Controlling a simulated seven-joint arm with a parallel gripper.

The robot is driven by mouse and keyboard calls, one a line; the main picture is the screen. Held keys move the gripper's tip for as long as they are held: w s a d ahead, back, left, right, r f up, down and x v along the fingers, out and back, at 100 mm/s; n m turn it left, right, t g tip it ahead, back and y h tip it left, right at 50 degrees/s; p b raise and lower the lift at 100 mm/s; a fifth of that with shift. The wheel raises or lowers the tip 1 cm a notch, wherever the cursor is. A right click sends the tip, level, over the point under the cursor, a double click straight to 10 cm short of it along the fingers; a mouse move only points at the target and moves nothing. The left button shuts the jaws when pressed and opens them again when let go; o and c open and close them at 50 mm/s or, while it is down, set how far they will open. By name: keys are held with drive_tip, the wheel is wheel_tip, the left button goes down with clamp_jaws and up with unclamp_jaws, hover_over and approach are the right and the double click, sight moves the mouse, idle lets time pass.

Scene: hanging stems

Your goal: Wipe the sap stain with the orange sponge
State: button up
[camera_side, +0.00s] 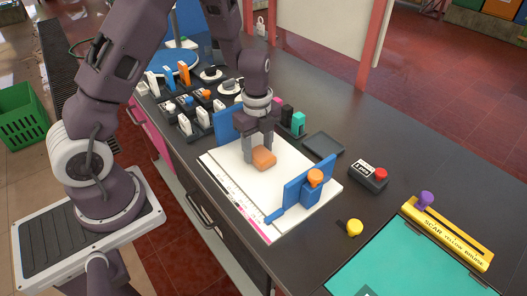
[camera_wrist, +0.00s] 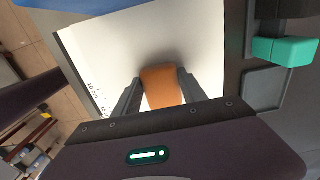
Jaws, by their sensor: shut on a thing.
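The orange sponge (camera_side: 264,159) is a small block at the white board (camera_side: 228,178). My gripper (camera_side: 258,153) is shut on the sponge and points down over the board's middle. In the wrist view the sponge (camera_wrist: 161,86) sits between the two dark fingers of my gripper (camera_wrist: 158,90), above the white surface. A dark shadow lies on the white just beyond the sponge. I cannot tell whether the sponge touches the board. No sap stain can be made out; the sponge and fingers hide part of the board.
A blue clamp with an orange knob (camera_side: 315,178) stands at the board's right end, and a blue plate (camera_side: 227,122) at its far left. A box with a red button (camera_side: 381,174), a yellow knob (camera_side: 355,227) and a teal mat (camera_side: 410,262) lie right. Several holders crowd the back left.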

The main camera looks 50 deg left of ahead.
sight(267, 160)
drive_tip(key=shift+d, duration=2)
drive_tip(key=shift+r, duration=4.15)
